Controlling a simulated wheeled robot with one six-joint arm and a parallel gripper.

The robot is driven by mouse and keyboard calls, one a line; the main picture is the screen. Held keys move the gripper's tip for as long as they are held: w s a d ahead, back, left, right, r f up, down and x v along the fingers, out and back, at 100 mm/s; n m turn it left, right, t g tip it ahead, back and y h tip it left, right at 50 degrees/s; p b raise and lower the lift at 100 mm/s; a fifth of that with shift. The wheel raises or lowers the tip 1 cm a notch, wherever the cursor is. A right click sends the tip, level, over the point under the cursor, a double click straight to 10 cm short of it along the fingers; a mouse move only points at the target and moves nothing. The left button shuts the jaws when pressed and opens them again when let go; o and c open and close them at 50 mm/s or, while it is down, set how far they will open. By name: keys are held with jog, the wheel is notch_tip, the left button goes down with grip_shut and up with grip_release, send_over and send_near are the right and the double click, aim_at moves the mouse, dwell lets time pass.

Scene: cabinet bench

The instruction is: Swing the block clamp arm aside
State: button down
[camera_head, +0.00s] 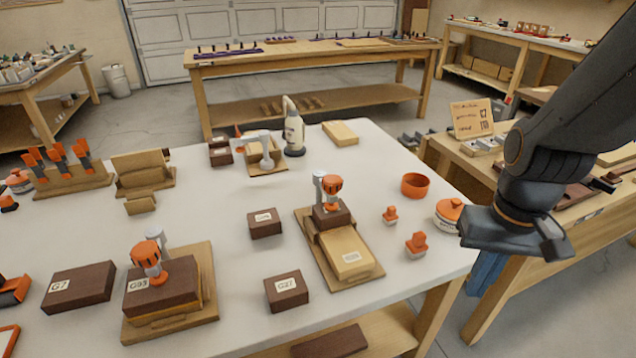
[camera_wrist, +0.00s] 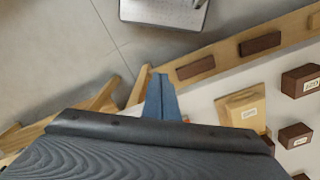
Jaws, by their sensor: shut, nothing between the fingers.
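Three clamps with grey posts and orange parts stand on the white table. The front-left clamp (camera_head: 146,256) sits over a dark block labelled G93 (camera_head: 160,288) on a wooden base. The middle clamp (camera_head: 331,186) sits over a small dark block (camera_head: 331,215), beside a pale wooden block (camera_head: 347,250) on a board. Which one is the block clamp, I cannot tell. My gripper (camera_head: 487,274) is shut and empty beyond the table's right edge; its blue fingers (camera_wrist: 161,97) also show in the wrist view.
An orange bowl (camera_head: 415,185), an orange-lidded jar (camera_head: 449,212) and two small orange pieces stand near the right edge. Dark blocks G7 (camera_head: 78,287) and G27 (camera_head: 286,291) lie in front. A white bottle (camera_head: 294,130) stands behind. A side bench (camera_head: 575,235) stands right.

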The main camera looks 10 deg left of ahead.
jog(key=w+a+r+n+t+h+p, duration=0.1)
jog(key=w+a+r+n, duration=0.2)
jog(key=a, duration=0.5)
jog(key=w+a+r+t+h+p, duration=0.1)
jog(key=w+a+r+h, duration=0.1)
jog(key=w+a, duration=0.45)
jog(key=s+a+r+n+t, duration=0.1)
jog(key=a+r+t, duration=0.1)
jog(key=a, duration=0.9)
jog(key=a+r+n+t+p, duration=0.1)
jog(key=a+r+t, duration=0.2)
jog(key=a, duration=0.8)
notch_tip(320, 180, up, 2)
jog(key=shift+s+a+r, duration=0.15)
jog(key=shift+s+a, duration=0.2)
jog(key=shift+s, duration=0.05)
jog(key=p+x, duration=0.1)
jog(key=x, duration=0.2)
jog(key=d+p+x, duration=0.1)
jog(key=x, duration=0.3)
jog(key=d+r+p+x, duration=0.1)
jog(key=x, duration=0.3)
jog(key=shift+w+f, duration=0.1)
jog(key=shift+w, duration=0.45)
jog(key=shift+w+d+f, duration=0.1)
jog(key=shift+w+d, duration=0.15)
jog(key=shift+d, duration=0.15)
jog(key=shift+y, duration=0.3)
